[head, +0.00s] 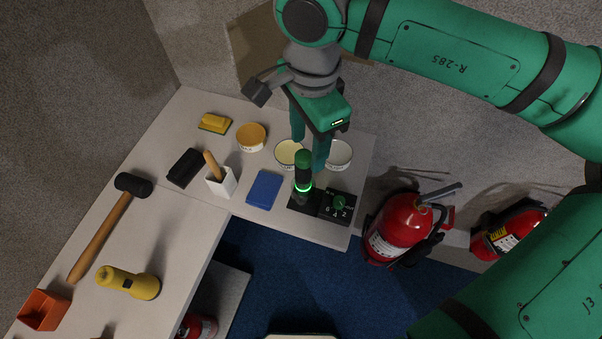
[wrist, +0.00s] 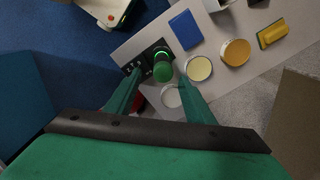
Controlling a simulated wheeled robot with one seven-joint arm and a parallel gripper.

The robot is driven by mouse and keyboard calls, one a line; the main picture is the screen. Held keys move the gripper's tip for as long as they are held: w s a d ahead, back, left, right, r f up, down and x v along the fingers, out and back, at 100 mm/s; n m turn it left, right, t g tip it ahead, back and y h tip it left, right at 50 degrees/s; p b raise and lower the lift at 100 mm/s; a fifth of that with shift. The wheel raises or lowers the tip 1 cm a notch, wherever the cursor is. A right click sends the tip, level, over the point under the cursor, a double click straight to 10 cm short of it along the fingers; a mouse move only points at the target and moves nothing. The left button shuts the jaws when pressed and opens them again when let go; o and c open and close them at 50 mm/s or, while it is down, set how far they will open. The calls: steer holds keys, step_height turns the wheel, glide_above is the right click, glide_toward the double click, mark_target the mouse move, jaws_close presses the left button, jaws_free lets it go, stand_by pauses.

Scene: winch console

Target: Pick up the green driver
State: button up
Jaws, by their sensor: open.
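The green driver (head: 303,172) has a green top, a dark body and a glowing green ring low down. It stands upright on a black base at the table's edge. In the wrist view its round green end (wrist: 163,72) points towards the camera, between the finger lines. My gripper (head: 309,152) is open above and around the driver's top in the head view. In the wrist view my gripper (wrist: 159,78) has its two green fingers apart, with nothing held. I cannot tell whether either finger touches the driver.
A black dial box (head: 330,214) with a green knob adjoins the base. A red extinguisher (head: 398,229) stands beyond the table's right edge.

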mark_target(309, 155)
steer(key=shift+d+f, duration=0.2)
steer(key=shift+f, duration=0.05)
step_height(309, 155, down, 5)
steer(key=shift+w+a+f, duration=0.1)
steer(key=shift+a+f, duration=0.1)
steer(key=shift+f, duration=0.7)
steer(key=shift+s+a+f, duration=0.1)
steer(key=shift+a+f, duration=0.05)
steer(key=shift+f, duration=0.7)
steer(key=shift+w+a+f, duration=0.1)
steer(key=shift+a+f, duration=0.1)
steer(key=shift+f, duration=0.7)
jaws_close()
